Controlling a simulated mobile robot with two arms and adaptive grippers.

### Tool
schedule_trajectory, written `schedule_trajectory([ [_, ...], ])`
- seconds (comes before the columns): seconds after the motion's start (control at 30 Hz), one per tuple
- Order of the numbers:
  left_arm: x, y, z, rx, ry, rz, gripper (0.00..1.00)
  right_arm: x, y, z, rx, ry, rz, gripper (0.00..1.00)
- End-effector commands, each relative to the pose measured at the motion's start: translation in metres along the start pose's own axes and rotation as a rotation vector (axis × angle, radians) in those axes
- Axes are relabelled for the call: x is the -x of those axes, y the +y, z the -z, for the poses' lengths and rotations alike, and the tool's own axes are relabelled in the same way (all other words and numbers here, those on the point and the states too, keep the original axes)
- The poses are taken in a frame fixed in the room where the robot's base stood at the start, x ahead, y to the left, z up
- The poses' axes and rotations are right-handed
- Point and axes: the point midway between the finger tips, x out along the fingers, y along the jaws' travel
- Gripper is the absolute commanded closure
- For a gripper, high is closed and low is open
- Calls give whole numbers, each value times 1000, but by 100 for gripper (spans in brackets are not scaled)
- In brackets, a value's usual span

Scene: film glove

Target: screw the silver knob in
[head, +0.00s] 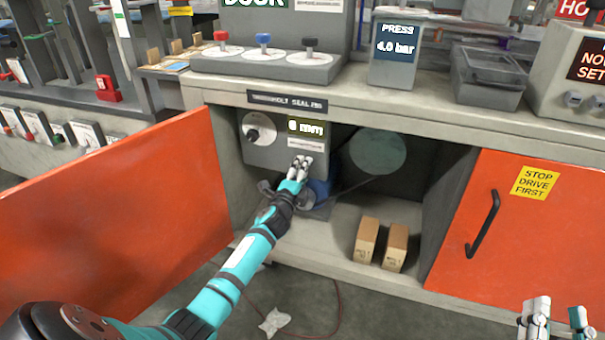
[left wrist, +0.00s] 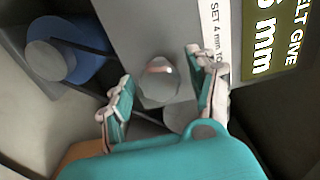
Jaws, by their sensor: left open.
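The silver knob (left wrist: 160,82) shows in the left wrist view on the face of a grey box (left wrist: 128,28). My left gripper (left wrist: 160,95) is open, with one finger on each side of the knob. I see a gap on the right side; contact on the left is unclear. In the head view my left gripper (head: 300,168) reaches into the cabinet at the lower part of the grey box (head: 262,150) and hides the knob. The display (left wrist: 263,40) on the box reads 6 mm. My right gripper (head: 558,318) is at the bottom right corner, open and empty.
A blue pulley (left wrist: 75,62) with a grey hub is beside the knob, and a belt runs to a large green-grey pulley (head: 378,152). Two cardboard boxes (head: 367,240) stand on the cabinet floor. An open orange door (head: 120,215) is left, another (head: 515,245) right.

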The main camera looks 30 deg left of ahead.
Motion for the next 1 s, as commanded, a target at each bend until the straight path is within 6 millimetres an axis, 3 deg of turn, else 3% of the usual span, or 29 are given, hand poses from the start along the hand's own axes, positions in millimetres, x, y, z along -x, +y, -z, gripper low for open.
schedule_trajectory([
  [0.27, 19, 0, -1, -1, 0, 0, 41, 0, 0, 0, 1, 0, 0, 64],
  [0.7, 105, 1, 0, 0, 0, -1, 41, 0, 0, 0, 1, 0, 0, 64],
  [1.0, 120, 0, 0, 0, 0, 0, 41, 0, 0, 0, 1, 0, -1, 64],
])
